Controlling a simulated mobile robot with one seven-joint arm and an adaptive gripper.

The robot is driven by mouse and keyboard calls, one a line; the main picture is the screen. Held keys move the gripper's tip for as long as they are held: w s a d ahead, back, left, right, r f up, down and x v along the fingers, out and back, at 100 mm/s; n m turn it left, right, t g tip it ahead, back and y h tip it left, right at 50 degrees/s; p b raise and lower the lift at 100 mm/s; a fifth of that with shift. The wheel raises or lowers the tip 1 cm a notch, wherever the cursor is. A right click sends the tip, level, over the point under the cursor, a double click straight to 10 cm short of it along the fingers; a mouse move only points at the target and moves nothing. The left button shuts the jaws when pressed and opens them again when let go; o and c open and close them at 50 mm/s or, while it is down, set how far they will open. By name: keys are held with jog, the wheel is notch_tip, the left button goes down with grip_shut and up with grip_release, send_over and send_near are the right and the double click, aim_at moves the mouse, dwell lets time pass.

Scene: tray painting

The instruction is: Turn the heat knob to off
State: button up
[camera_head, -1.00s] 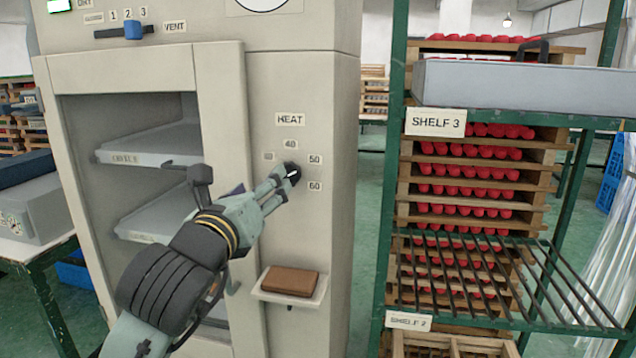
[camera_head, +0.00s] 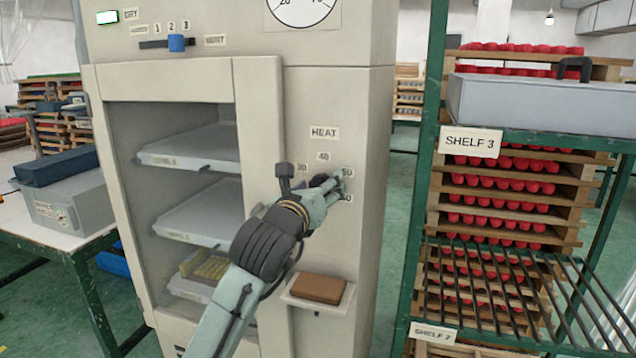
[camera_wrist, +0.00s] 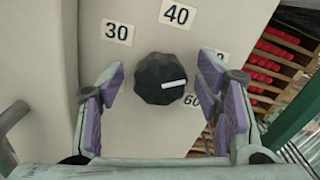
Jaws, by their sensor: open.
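The heat knob (camera_wrist: 158,80) is a black ridged dial with a white pointer line on the beige cabinet front (camera_head: 355,250). In the wrist view the pointer points right, towards the gap between the partly hidden 50 label and the 60 label (camera_wrist: 193,101). The 30 label (camera_wrist: 117,32) and 40 label (camera_wrist: 177,14) are clear. No off mark shows. My gripper (camera_head: 334,188) is at the knob, and its fingers partly hide the knob in the head view. In the wrist view its purple-padded fingers are open, one on each side of the knob, with gaps between.
A small ledge with a brown block (camera_head: 318,289) sits below the knob. A green shelf rack (camera_head: 428,190) stands close on the right. The vent slider (camera_head: 176,43) is at upper left. The cabinet's left bay holds trays (camera_head: 190,147).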

jog(key=shift+c, duration=0.6)
jog(key=c, duration=1)
